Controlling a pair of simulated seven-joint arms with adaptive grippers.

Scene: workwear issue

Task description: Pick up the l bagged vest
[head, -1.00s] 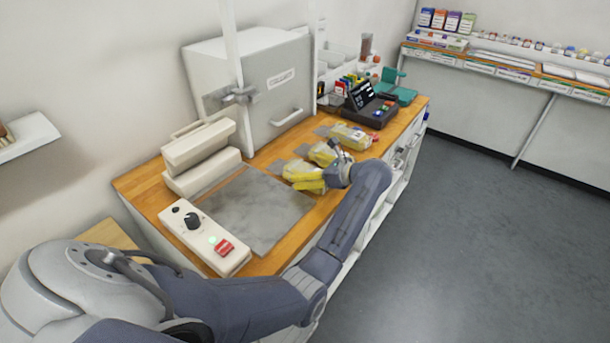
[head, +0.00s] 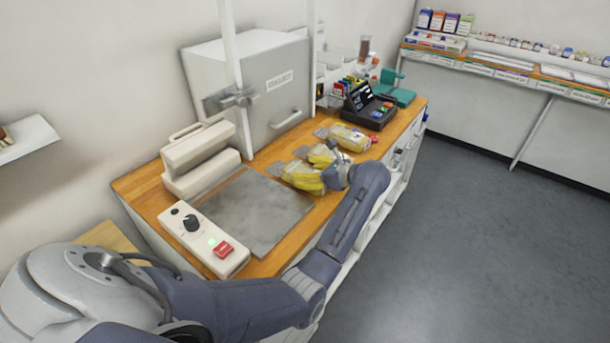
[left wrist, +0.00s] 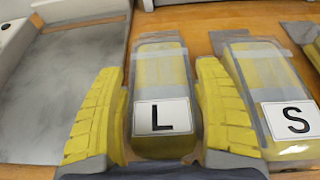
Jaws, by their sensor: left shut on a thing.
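The L bagged vest (head: 297,170) is a clear bag with yellow and grey cloth, lying on the wooden counter as the nearest of three bags in a row. In the left wrist view the L bag (left wrist: 160,75) shows its white label with a black L. My left gripper (head: 312,182) is at this bag. Its yellow fingers (left wrist: 160,68) lie along both long sides of the bag, shut on it. The bag seems to rest on the counter. The bag's underside is hidden. My right gripper is not in view.
The S bag (left wrist: 265,85) lies close to the right finger; it also shows in the head view (head: 321,154). A third bag (head: 350,138) lies beyond. A grey plate (head: 250,212), a control box (head: 203,240) and a white cabinet (head: 265,85) stand nearby.

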